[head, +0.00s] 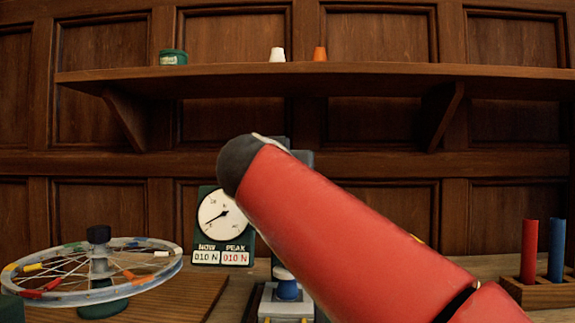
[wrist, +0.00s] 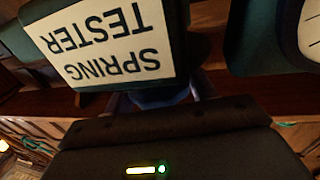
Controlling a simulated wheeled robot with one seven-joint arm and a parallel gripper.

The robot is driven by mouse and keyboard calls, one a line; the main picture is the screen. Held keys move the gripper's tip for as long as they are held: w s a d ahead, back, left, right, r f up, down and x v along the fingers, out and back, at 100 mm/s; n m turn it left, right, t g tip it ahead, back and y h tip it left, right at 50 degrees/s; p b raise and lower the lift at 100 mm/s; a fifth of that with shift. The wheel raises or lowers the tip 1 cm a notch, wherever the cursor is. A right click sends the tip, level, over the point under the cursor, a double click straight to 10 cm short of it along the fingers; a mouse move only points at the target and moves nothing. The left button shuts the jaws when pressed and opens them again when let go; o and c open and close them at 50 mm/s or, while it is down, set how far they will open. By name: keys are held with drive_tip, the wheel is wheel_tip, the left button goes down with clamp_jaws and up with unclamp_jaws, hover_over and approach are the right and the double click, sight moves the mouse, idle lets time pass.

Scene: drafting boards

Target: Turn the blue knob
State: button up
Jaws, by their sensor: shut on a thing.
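The spring tester shows in the head view as a grey column (head: 303,158) mostly behind my red arm, with a base (head: 285,308) below. In the wrist view its white SPRING TESTER label (wrist: 100,38) is upside down. A dark blue rounded part (wrist: 150,97), which looks like the blue knob, sits below the label in the picture. My gripper (wrist: 158,93) has a finger on each side of it and is shut on it. The knob is dark and partly covered by the gripper body. In the head view my arm hides both gripper and knob.
A dial gauge (head: 219,213) reading 010 N stands left of the column. A small blue piece (head: 288,290) sits under a pale plunger on the base. A spoked wheel (head: 60,280) lies left. Red (head: 529,250) and blue (head: 556,249) cylinders stand right. A shelf (head: 400,75) runs above.

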drive_tip(key=shift+f+m+g+h, duration=0.1)
drive_tip(key=shift+m+g+h, duration=0.35)
drive_tip(key=shift+m+h, duration=0.6)
drive_tip(key=shift+f+m+g+h, duration=0.1)
drive_tip(key=shift+m+g+h, duration=0.45)
drive_tip(key=shift+h, duration=0.9)
drive_tip(key=shift+d, duration=0.1)
drive_tip(key=o, duration=1)
drive_tip(key=shift+r, duration=0.1)
drive_tip(key=shift+s, duration=0.15)
drive_tip(key=v, duration=0.7)
drive_tip(key=shift+s+a, duration=0.2)
drive_tip(key=shift+a, duration=0.05)
